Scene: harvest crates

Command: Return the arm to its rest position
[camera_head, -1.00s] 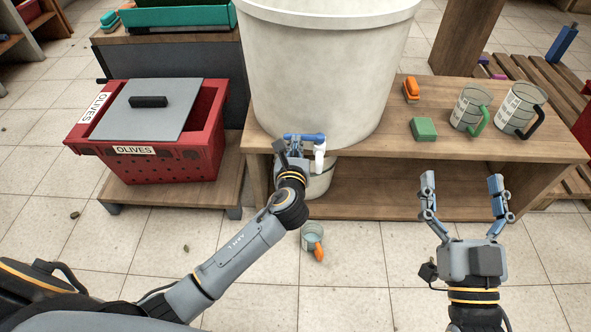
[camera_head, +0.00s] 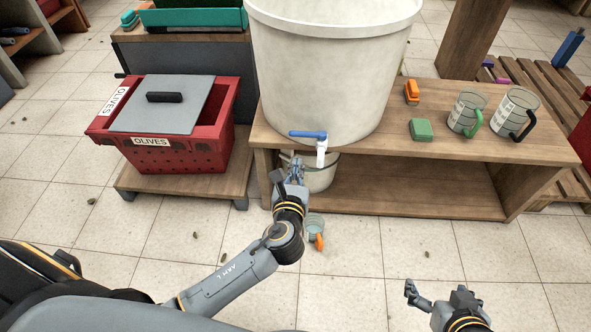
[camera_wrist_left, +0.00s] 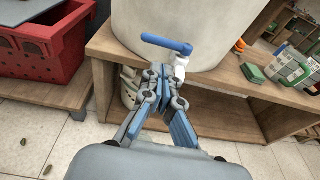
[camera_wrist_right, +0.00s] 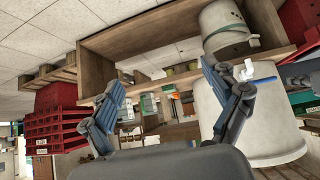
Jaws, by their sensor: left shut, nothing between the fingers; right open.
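My left gripper (camera_head: 293,170) is shut and empty, just in front of and below the blue tap handle (camera_head: 308,134) of the big white tub (camera_head: 330,70). In the left wrist view its closed fingers (camera_wrist_left: 158,78) show below the handle (camera_wrist_left: 167,44), with a visible gap. My right gripper (camera_head: 436,296) is low at the bottom edge of the head view, only partly in frame, over the floor. In the right wrist view its fingers (camera_wrist_right: 162,77) are spread wide with nothing between them.
The wooden bench (camera_head: 380,203) carries the tub, an orange item (camera_head: 411,92), a green block (camera_head: 423,130) and two mugs. A pale bucket (camera_head: 325,180) sits under the tap. An orange-handled cup (camera_head: 315,228) is on the floor. A red olives crate (camera_head: 200,160) stands left.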

